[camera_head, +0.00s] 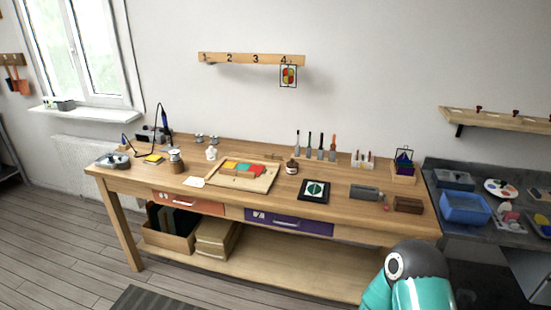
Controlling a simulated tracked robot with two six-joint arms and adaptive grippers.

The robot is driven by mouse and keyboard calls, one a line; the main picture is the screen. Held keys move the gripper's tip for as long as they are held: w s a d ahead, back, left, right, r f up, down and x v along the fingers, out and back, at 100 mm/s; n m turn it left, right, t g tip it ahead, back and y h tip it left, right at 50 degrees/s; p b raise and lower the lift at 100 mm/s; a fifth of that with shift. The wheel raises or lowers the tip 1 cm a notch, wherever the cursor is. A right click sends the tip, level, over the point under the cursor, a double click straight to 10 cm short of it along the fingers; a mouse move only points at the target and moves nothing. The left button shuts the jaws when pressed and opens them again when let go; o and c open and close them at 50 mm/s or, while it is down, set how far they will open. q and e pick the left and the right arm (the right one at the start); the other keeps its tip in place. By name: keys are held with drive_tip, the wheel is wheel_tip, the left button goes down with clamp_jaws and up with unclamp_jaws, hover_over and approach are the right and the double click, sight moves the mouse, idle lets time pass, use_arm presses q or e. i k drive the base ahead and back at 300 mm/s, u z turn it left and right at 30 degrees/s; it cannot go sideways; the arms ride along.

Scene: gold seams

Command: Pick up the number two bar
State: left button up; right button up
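No bar with a readable number two shows. A wooden rail (251,60) on the back wall carries the numbers 1, 2, 3 and 4, and a small coloured panel (288,76) hangs under the 4. On the workbench, a wooden tray (265,184) holds yellow, orange, green and red pieces; I cannot read any number on them. A grey block (364,192) and a brown block (408,205) lie at the bench's right end, without readable numbers. Neither gripper is in view; only a teal part of my arm shows at the lower right.
The wooden workbench (330,163) has an orange drawer (188,203) and a purple drawer (288,222). A black framed panel (314,190) lies near its front edge. Several upright tools (321,147) stand at the back. A blue bin (465,208) is on the grey counter at right.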

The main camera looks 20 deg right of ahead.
sight(267, 156)
drive_tip(key=z, duration=0.05)
drive_tip(key=i, duration=1)
drive_tip(key=u, duration=0.1)
